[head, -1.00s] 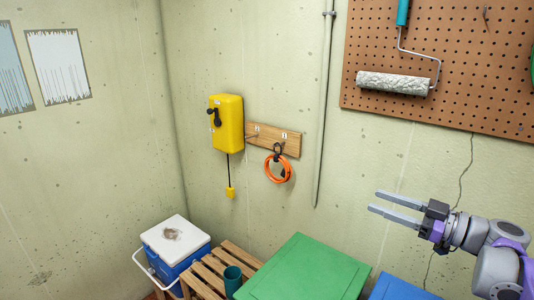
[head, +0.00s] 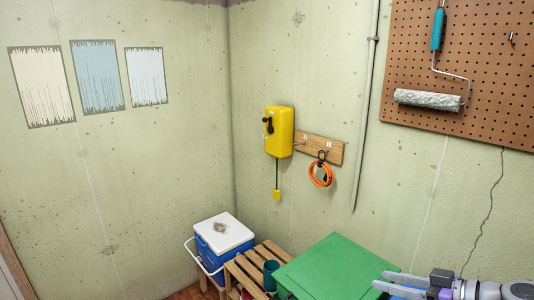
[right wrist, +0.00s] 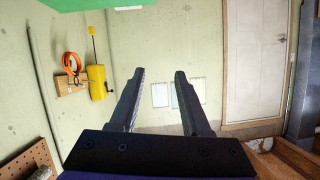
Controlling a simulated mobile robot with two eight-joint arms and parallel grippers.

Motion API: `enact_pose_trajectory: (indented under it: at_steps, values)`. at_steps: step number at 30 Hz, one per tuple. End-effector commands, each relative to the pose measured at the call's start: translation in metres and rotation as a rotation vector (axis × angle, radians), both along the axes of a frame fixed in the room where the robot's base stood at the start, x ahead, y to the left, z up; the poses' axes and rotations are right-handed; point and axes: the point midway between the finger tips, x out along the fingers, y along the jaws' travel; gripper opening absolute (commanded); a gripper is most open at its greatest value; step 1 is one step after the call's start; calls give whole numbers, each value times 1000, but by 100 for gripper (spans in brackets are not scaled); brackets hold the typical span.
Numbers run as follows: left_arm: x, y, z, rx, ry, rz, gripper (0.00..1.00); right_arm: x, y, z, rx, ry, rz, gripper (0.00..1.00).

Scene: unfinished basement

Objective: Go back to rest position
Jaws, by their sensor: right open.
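My right gripper (head: 394,285) is at the lower right of the head view, in front of the green surface's right side. Its two fingers are apart with nothing between them. My left gripper is not in view. An orange coil (head: 321,174) hangs from a hook on a wooden wall board (head: 327,148), well away from my gripper. A yellow wall box (head: 279,132) with a black crank is fixed to its left. A yellow pull hangs below the box.
A green-topped surface (head: 335,265) stands along the wall at the lower middle. Beside it are a slatted wooden bench (head: 250,277), a teal cup (head: 270,275) and a blue-and-white cooler (head: 223,236). A pegboard (head: 490,60) holds a paint roller (head: 428,99). A door (right wrist: 255,60) shows in the right wrist view.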

Motion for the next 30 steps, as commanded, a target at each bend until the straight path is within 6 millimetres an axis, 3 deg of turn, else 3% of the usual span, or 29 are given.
enact_pose_trajectory:
  at_steps: [1, 6, 9, 12, 18, 30]
  values:
    - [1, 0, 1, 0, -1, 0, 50, -9, 26, -22, -9, 105, -1, 47]
    - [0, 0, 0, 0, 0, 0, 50, -64, 87, -113, -123, 489, -137, 47]
    - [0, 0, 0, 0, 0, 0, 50, -100, 101, -159, -223, 620, -272, 47]
    - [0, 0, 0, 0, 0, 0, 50, -126, 102, -190, -306, 658, -405, 47]
    - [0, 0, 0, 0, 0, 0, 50, -149, 97, -217, -379, 614, -571, 47]
    - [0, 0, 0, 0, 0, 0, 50, -152, 94, -221, -387, 597, -610, 47]
